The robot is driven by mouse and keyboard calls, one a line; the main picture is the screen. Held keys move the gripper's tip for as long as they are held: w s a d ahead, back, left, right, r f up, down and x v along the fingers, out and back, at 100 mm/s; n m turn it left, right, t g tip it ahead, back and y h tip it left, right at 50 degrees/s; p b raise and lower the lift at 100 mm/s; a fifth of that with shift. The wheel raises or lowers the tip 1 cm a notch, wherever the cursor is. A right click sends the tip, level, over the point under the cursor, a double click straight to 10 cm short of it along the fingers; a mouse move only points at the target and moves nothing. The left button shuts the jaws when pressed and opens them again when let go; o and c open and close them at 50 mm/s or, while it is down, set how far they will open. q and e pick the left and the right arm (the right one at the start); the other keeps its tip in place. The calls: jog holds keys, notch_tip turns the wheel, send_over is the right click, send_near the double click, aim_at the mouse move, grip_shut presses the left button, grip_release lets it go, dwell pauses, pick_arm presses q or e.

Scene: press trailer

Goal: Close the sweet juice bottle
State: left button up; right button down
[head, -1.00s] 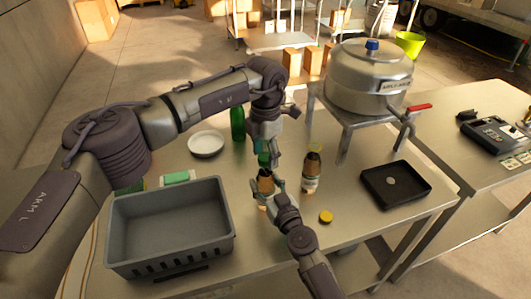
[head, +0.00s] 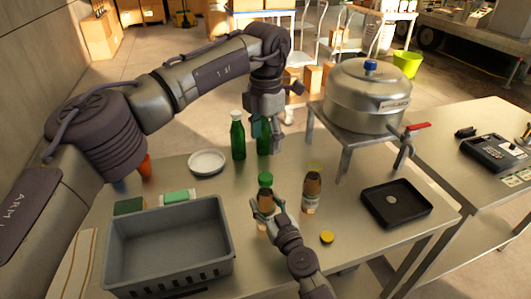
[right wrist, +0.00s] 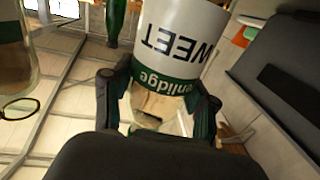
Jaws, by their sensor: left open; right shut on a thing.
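The sweet juice bottle (head: 265,202) stands upright on the metal table, with a green cap (head: 265,179) on its top. My right gripper (head: 267,212) is shut around this bottle. In the right wrist view the bottle (right wrist: 178,45) shows a white label reading "SWEET" upside down and a green band, between the fingers. My left gripper (head: 268,140) is open and empty, above and behind the cap and apart from it. Whether the cap is fully tightened cannot be told.
A second juice bottle (head: 311,195) stands close on the right, a yellow cap (head: 327,237) in front of it. A grey crate (head: 170,240), white plate (head: 207,161), green bottle (head: 237,138), black tray (head: 397,222) and steel vat (head: 365,98) stand around.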

pick_arm(q)
jog(key=shift+r, duration=0.55)
pick_arm(e)
jog(key=shift+c, duration=1.2)
grip_release()
jog(key=v, duration=1.2)
pick_arm(q)
jog(key=shift+f, duration=0.1)
